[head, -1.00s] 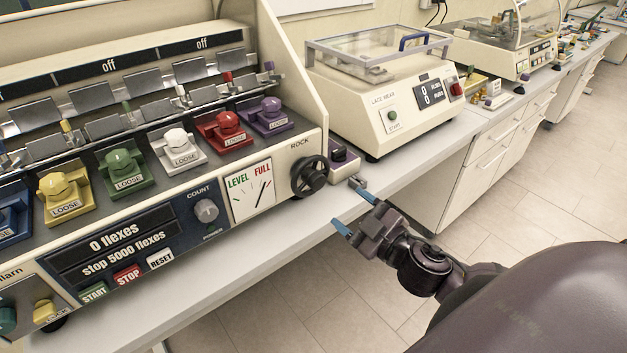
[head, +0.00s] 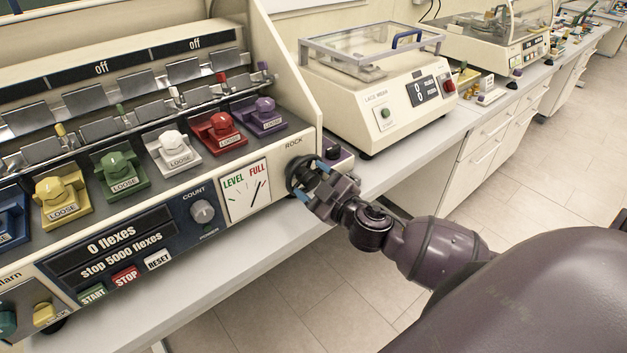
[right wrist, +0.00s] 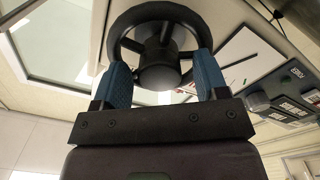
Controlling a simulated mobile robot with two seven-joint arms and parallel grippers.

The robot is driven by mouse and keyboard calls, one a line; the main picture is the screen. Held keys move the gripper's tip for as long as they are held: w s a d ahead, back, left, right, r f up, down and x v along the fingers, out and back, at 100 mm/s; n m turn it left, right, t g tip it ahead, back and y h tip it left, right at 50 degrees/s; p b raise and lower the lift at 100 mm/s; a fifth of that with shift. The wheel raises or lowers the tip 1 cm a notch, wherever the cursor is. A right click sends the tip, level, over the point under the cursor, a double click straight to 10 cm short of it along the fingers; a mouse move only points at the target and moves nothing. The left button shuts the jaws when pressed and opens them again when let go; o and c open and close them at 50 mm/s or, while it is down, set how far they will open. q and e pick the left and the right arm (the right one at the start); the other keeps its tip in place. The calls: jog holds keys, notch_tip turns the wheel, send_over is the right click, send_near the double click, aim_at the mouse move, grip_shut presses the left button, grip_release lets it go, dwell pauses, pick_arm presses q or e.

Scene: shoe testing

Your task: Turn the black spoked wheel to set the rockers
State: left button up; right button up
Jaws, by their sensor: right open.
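The black spoked wheel (head: 294,176) sits on the machine's right front under the word ROCK, mostly hidden behind my right gripper (head: 315,180) in the head view. In the right wrist view the wheel (right wrist: 121,30) shows with its rim, spokes and hub. The blue fingers of my right gripper (right wrist: 160,85) are apart, one on each side of the hub, at the near part of the wheel. Whether they touch it I cannot tell. The LEVEL/FULL dial (head: 245,190) beside the wheel has its needle pointing up and right, toward FULL. My left gripper is not in view.
Several coloured clamps marked LOOSE, such as the red one (head: 217,131), line the machine. The count knob (head: 202,211) and START button (head: 93,294) are left of the dial. A lace wear tester (head: 375,105) stands to the right. The grey bench edge runs below.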

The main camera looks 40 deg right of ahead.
jog(key=c, duration=0.9)
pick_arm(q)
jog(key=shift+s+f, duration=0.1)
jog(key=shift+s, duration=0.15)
